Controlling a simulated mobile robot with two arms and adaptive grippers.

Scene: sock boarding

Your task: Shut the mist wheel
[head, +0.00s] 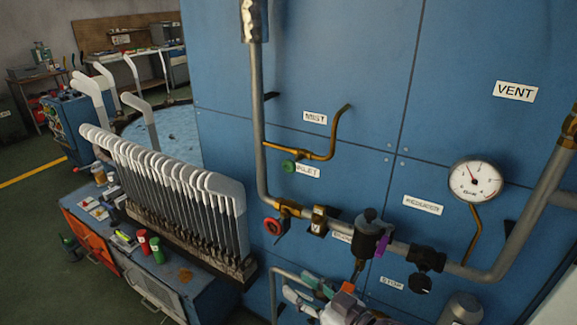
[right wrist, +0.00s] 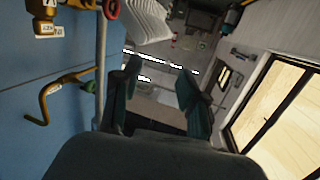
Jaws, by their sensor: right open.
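My right gripper (head: 299,287) is low in front of the panel, below the green wheel and the grey pipe. Its two teal fingers (right wrist: 158,92) are spread, with nothing between them. My left gripper is not in view.
A red wheel (head: 273,227) sits on the grey pipe below the green one. A gauge (head: 475,181), a black valve (head: 372,235) and thicker pipes are at right. A rack of white sock boards (head: 180,185) stands on the bench at left. The panel face around the green wheel is mostly clear.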

